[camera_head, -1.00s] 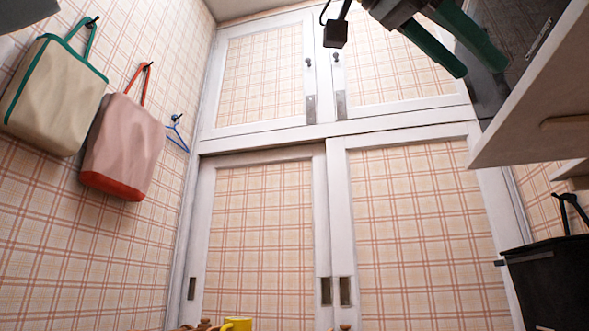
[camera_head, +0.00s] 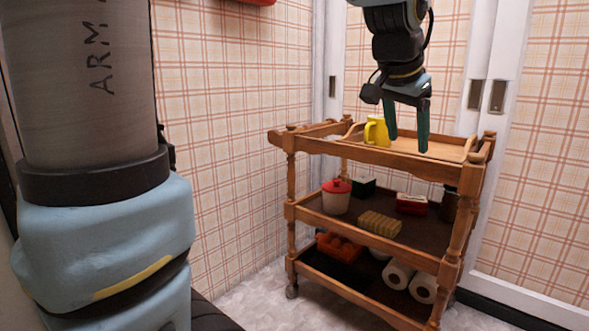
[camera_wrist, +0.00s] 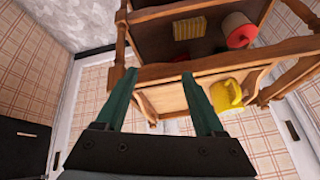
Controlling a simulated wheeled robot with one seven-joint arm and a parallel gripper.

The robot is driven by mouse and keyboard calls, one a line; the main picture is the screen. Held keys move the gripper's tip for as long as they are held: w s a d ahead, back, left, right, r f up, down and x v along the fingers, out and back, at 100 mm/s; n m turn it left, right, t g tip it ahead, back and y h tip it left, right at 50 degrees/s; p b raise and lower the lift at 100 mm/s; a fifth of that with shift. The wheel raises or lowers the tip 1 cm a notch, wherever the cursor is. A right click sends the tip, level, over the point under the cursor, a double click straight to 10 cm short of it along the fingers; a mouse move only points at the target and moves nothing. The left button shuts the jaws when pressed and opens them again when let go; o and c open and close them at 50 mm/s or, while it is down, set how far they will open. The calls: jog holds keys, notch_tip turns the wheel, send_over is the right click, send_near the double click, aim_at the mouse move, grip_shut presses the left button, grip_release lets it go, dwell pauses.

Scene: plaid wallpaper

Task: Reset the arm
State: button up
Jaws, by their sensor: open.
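My gripper (camera_head: 408,138) hangs with its two green fingers pointing down, in front of the top of a wooden cart. The fingers are apart with nothing between them. In the wrist view my gripper (camera_wrist: 160,95) also shows open fingers, with the edge of the cart's top beyond them. Part of my arm fills the left of the head view.
The wooden cart (camera_head: 365,152) stands near white-framed sliding doors. A yellow mug (camera_head: 376,131) is on its top, beside my fingers in the picture. Lower shelves hold a red-lidded jar (camera_head: 336,197), a yellow sponge (camera_head: 379,223) and paper rolls (camera_head: 397,274). Floor (camera_head: 262,292) left of the cart is clear.

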jog(key=s+a+f+n+g+y+p, duration=0.1)
jog(key=s+a+f+n+y+p, duration=0.15)
jog(key=a+f+n, duration=0.85)
jog(key=s+a+f+g+y+p, duration=0.15)
jog(key=a+f+p, duration=0.3)
jog(key=a, duration=1.35)
notch_tip(320, 180, up, 37)
jog(key=p, duration=3.6)
jog(key=shift+w, duration=0.25)
jog(key=shift+f, duration=0.1)
